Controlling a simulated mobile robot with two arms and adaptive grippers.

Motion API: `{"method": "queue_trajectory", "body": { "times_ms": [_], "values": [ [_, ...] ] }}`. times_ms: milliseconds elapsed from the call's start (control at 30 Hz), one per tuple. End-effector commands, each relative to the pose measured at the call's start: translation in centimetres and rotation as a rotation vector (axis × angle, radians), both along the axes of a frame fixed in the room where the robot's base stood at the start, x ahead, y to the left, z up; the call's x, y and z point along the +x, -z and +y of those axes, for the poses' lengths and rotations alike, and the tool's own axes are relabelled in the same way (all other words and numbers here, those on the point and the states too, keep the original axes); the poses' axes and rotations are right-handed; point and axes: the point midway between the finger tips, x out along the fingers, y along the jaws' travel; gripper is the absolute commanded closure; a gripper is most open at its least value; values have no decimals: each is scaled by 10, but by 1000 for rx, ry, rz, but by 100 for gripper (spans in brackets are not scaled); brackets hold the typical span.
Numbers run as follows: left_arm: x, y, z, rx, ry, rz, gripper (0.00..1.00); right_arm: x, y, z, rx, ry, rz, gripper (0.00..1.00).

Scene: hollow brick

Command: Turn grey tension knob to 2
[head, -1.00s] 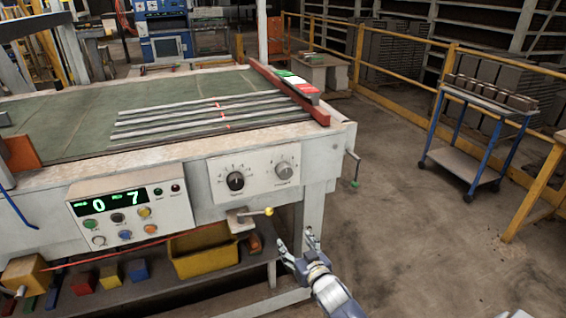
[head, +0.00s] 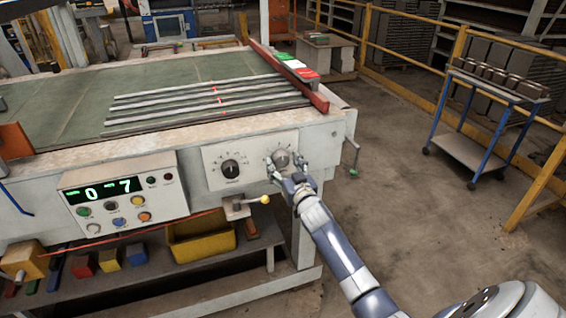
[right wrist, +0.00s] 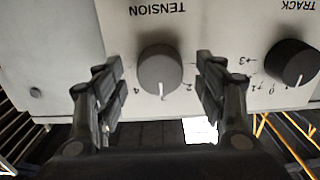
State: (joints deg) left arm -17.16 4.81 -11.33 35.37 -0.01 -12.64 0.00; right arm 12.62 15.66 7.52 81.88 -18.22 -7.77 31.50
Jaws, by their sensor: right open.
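The grey tension knob (head: 281,158) is on the right of the white plate on the machine's front. In the right wrist view the grey knob (right wrist: 160,68) appears upside down below the word TENSION, and its white pointer line points down in the picture, among small scale numbers that are hard to read. My right gripper (head: 286,168) is open in front of this knob. In the right wrist view the fingers of my right gripper (right wrist: 160,78) stand on both sides of the knob, apart from it. My left gripper is not in view.
A black knob (head: 230,169), marked TRACK, sits left of the grey one and also shows in the right wrist view (right wrist: 292,63). A yellow-tipped lever (head: 262,200) is below the plate. A control box (head: 122,192) is left, a crank (head: 352,160) right.

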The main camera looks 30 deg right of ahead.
Motion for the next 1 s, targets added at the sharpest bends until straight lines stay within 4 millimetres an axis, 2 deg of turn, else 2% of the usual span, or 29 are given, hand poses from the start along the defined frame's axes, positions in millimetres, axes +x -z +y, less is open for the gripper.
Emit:
{"method": "queue_trajectory", "body": {
  "times_ms": [200, 467, 500, 700, 1000],
  "values": [
    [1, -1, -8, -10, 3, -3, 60, 13, 0, -3, 0, 0, -1, 36],
    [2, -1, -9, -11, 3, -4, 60, 14, 0, -3, 0, 0, 0, 36],
    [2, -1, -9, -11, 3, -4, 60, 14, 0, -3, 0, 0, 0, 38],
    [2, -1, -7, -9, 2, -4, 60, 13, 0, -3, 0, 0, 0, 82],
    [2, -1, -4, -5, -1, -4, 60, 13, 0, -3, -15, 0, 5, 82]
  ]
}}
